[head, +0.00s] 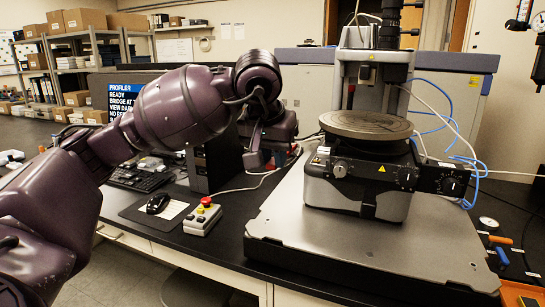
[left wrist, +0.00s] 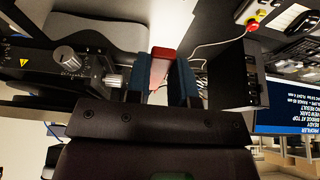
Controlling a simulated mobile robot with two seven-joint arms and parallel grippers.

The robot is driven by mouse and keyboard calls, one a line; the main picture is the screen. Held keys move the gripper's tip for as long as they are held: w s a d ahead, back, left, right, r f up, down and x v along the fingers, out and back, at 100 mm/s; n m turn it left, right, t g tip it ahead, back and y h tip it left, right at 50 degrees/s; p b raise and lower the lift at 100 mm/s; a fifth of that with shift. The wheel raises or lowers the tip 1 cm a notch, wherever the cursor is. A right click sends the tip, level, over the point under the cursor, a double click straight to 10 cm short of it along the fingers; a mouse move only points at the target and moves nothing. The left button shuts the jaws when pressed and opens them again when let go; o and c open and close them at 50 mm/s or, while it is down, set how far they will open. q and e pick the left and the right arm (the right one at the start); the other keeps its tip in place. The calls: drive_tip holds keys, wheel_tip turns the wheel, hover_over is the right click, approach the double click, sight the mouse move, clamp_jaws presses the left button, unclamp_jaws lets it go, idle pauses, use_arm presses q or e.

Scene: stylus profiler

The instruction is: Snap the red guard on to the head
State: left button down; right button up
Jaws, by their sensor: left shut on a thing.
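My left gripper (head: 268,155) is in the middle of the head view, left of the profiler's round stage (head: 366,125) and above the bench. In the left wrist view its two blue-grey fingers (left wrist: 160,82) are shut on the red guard (left wrist: 163,54), a small red piece whose outer end sticks out past the fingertips. In the head view the guard is mostly hidden by the gripper. The profiler's head (head: 372,72) hangs above the stage, on the grey bridge, apart from the gripper. My right gripper is not in view.
The grey base plate (head: 370,250) carries the stage unit with knobs. A control box with a red button (head: 204,216), a mouse (head: 157,203), a keyboard (head: 140,178) and a monitor (head: 128,95) are on the left. Blue hoses (head: 455,125) and tools lie at right.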

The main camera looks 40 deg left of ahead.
use_arm(q)
drive_tip(key=shift+r+p, duration=0.85)
drive_tip(key=shift+r, duration=1.35)
